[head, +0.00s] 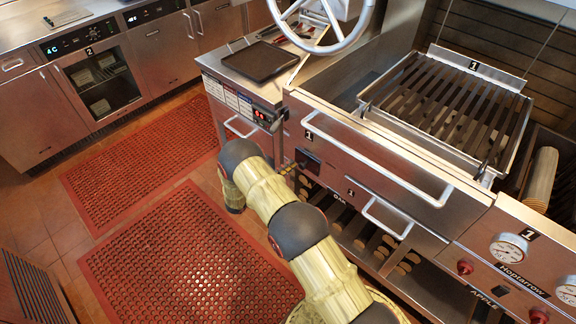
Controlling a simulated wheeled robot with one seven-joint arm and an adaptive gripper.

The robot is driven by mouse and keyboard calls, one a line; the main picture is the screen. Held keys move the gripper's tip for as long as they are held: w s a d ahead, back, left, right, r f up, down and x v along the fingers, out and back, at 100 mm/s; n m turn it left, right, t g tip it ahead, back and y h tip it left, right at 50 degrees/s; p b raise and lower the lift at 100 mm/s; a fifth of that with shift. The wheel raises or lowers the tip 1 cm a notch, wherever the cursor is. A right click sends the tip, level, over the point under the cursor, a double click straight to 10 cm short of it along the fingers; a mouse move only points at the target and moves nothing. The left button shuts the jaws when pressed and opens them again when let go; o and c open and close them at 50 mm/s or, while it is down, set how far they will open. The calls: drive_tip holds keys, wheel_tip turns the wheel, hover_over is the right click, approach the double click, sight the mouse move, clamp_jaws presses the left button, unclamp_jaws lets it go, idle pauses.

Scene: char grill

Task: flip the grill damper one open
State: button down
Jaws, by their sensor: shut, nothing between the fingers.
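The char grill (375,160) stands at the right, with a steel front and long bar handles. A small dark plate (308,160) is set low in the left end of its front, below a label "1"; it may be the damper. I cannot tell whether it is open or closed. My arm rises from the bottom and bends in front of the grill. The slim tip of my gripper (291,168) shows beside the plate, at its left. It is shut and empty. Most of the gripper is hidden behind my arm, and I cannot tell whether it touches the plate.
A lower handle (388,218) and a long upper handle (375,160) stick out from the front. A handwheel (325,35) rises above the grill. A low steel cabinet (238,100) stands left of it. Red mats (180,260) cover open floor at the left.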

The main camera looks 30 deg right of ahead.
drive_tip(key=s+d+p, duration=0.2)
drive_tip(key=s+d, duration=0.2)
drive_tip(key=s, duration=0.7)
drive_tip(key=shift+w, duration=0.1)
drive_tip(key=w+a+f, duration=0.1)
drive_tip(key=a, duration=1)
drive_tip(key=shift+a, duration=0.3)
